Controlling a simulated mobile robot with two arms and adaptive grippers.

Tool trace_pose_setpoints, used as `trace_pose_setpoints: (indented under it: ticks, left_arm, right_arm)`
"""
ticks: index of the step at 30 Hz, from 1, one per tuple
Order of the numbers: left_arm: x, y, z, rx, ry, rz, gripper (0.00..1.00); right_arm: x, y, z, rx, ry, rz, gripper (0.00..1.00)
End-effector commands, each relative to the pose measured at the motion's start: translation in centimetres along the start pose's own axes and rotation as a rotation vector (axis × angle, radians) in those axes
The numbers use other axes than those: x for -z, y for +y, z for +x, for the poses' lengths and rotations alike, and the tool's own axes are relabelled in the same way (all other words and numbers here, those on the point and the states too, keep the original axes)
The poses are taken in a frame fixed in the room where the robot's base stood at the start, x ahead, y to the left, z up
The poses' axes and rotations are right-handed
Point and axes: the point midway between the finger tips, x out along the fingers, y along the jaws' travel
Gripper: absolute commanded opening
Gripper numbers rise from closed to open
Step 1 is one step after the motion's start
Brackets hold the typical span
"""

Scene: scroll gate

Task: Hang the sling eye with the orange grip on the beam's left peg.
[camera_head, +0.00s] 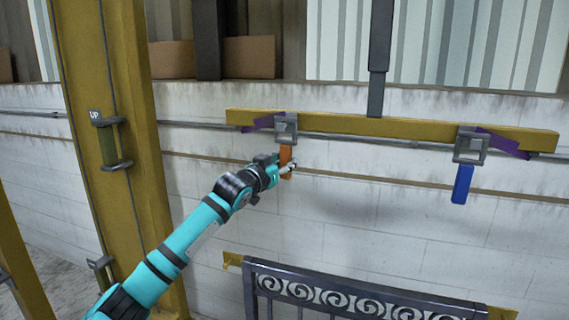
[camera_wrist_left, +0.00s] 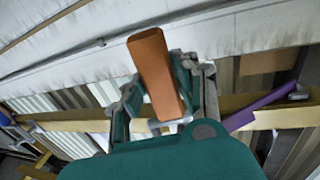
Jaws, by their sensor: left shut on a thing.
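The yellow beam (camera_head: 380,127) hangs level in front of the wall. A grey square sling eye (camera_head: 286,124) is at its left end, with the orange grip (camera_head: 286,155) hanging below it. My left gripper (camera_head: 284,170) is shut on the orange grip, which also shows between the fingers in the left wrist view (camera_wrist_left: 156,75). A purple sling (camera_head: 258,123) runs by this eye. The left peg is hidden, so I cannot tell whether the eye is around it or only in front. My right gripper is not in view.
At the beam's right end is another grey eye (camera_head: 470,146) with a blue grip (camera_head: 462,184) and purple sling (camera_head: 503,143). A dark scroll gate (camera_head: 350,300) stands below. A yellow column (camera_head: 112,60) with an UP handle (camera_head: 108,140) rises at left.

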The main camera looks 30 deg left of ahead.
Motion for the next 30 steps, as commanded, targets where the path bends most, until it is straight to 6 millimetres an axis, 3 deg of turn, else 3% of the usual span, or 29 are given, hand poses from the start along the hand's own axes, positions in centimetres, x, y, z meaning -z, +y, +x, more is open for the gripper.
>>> trace_pose_setpoints:
  ticks: [6,7,13,18,22,30]
  left_arm:
    - [0.13,0.00,-0.02,0.000,0.002,0.000,0.00]
    - [0.13,-0.01,-0.02,0.000,0.002,0.000,0.31]
    - [0.09,-0.01,-0.02,0.000,0.001,0.000,0.56]
    - [0.04,-0.01,-0.01,0.000,0.001,0.000,0.56]
    - [-0.09,0.00,0.00,0.000,-0.002,0.000,0.69]
    - [-0.02,0.00,0.00,0.000,-0.001,0.000,0.69]
  right_arm:
    - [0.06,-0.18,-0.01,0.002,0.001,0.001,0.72]
    - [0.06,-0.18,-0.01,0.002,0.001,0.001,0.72]
    - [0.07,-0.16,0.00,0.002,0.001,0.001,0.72]
    - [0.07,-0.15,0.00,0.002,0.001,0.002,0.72]
    - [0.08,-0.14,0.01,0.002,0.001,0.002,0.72]
    - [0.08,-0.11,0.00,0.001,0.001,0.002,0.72]
